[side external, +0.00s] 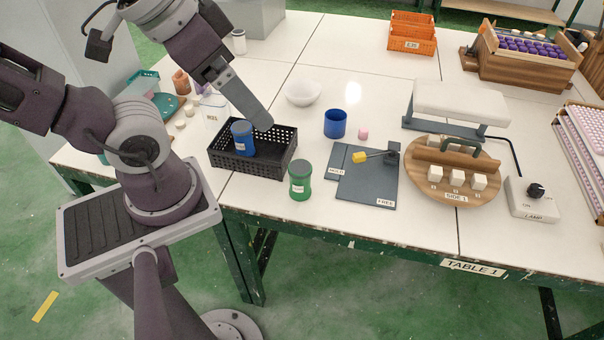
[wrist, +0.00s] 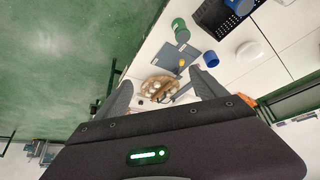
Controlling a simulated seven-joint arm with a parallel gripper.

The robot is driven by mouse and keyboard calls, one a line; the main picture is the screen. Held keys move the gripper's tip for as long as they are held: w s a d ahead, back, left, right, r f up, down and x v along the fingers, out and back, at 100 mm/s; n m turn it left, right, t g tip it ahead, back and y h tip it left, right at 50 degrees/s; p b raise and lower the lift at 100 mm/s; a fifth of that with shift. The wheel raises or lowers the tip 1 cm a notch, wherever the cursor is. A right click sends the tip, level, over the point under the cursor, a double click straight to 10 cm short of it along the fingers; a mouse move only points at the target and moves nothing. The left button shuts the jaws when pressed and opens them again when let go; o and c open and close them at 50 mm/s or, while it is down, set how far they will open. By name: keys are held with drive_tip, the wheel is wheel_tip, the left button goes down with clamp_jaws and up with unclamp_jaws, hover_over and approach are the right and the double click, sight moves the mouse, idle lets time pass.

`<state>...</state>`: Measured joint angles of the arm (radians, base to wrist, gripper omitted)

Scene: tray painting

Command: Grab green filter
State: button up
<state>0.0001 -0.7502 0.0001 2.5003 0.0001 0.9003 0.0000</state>
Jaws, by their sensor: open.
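The green filter (side external: 300,180) is a green canister with a pale label. It stands upright on the white table, just right of the black basket, near the front edge. In the wrist view the green filter (wrist: 180,29) is near the top centre, beyond my fingertips. My gripper (side external: 262,121) is above the black basket in the side view, up and left of the green filter and apart from it. In the wrist view my gripper (wrist: 160,76) has its two fingers wide apart with nothing between them.
The black basket (side external: 268,163) holds a blue canister (side external: 242,138). A blue cup (side external: 335,123), a pink piece (side external: 363,134) and a white bowl (side external: 303,92) stand behind the green filter. A dark mat (side external: 368,186) with a yellow-headed tool lies to its right.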

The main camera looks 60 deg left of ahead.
drive_tip(key=shift+c, duration=0.4)
idle(0.3)
drive_tip(key=m+g+y, duration=0.5)
drive_tip(key=m+y, duration=0.7)
drive_tip(key=m, duration=0.5)
hover_over(305, 181)
drive_tip(key=s+d, duration=0.1)
drive_tip(key=d, duration=0.4)
wheel_tip(305, 181, down, 27)
drive_tip(key=f+m, duration=0.1)
drive_tip(key=a+f+m+t+y, duration=0.1)
drive_tip(key=f, duration=0.2)
drive_tip(key=shift+w+a+f+m+t, duration=0.1)
drive_tip(key=shift+a+m+t, duration=0.2)
drive_tip(key=shift+m, duration=0.1)
drive_tip(key=x, duration=0.6)
drive_tip(key=shift+w+a, duration=0.15)
drive_tip(key=shift+a, duration=0.2)
drive_tip(key=c, duration=1.6)
drive_tip(key=shift+o, duration=0.2)
drive_tip(key=shift+r, duration=0.2)
